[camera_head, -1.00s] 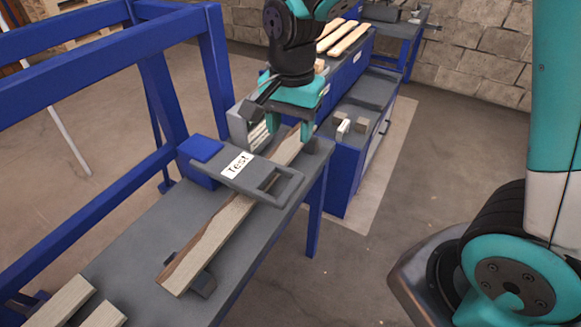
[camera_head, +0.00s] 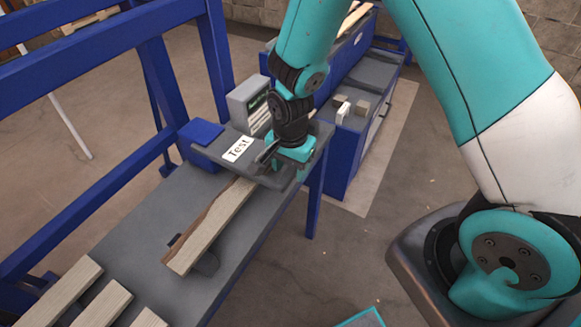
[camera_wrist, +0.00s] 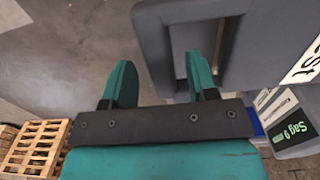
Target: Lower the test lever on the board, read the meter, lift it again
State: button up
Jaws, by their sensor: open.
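The grey test lever with its white "Test" label (camera_head: 238,149) lies across the wooden board (camera_head: 212,226) and hinges at a blue block (camera_head: 200,132). I cannot tell whether it touches the board. My gripper (camera_head: 291,166) is at the lever's handle end. In the wrist view my open gripper (camera_wrist: 161,82) has one finger on each side of the handle's end bar (camera_wrist: 155,45), the right one in the handle's opening. Gaps show beside the bar. The grey meter (camera_head: 249,103) stands behind the lever. Its display (camera_wrist: 293,131) reads "Sag 9 mm" in the wrist view.
The board lies on dark supports on the grey bench (camera_head: 150,235). Several loose planks (camera_head: 102,302) lie at the lower left. Blue frame posts (camera_head: 165,85) stand on the left. A blue cabinet (camera_head: 345,160) with small blocks on top stands behind. A pallet (camera_wrist: 38,143) lies on the floor.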

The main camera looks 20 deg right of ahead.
jog(key=shift+f, duration=0.5)
grip_shut()
jog(key=shift+r, duration=0.1)
